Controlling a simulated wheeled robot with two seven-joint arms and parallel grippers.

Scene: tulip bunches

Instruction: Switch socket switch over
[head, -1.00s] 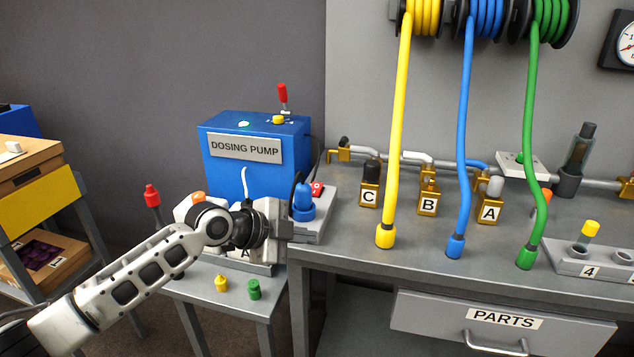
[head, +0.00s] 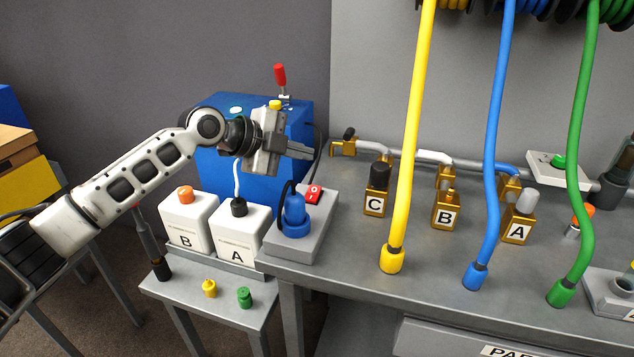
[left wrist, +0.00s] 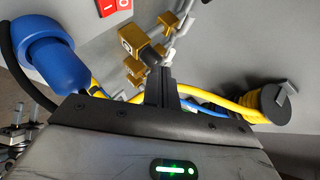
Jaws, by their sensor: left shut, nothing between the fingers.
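The red socket switch (head: 314,194) sits on the grey socket box (head: 312,238), at the left end of the bench. A blue plug (head: 296,217) stands in this box beside the switch. My left gripper (head: 310,152) is shut and empty, above and behind the switch and apart from it, in front of the blue pump. In the left wrist view, the shut fingers (left wrist: 160,88) point toward the bench. The red switch (left wrist: 108,7) shows partly at the top edge there, and the blue plug (left wrist: 45,58) at the left. My right gripper is not in view.
White canisters B (head: 186,225) and A (head: 238,232) stand left of the socket box. The blue pump (head: 215,160) is behind my gripper. Brass valves C (head: 375,200), B (head: 446,212) and A (head: 518,226) and hanging hoses are to the right.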

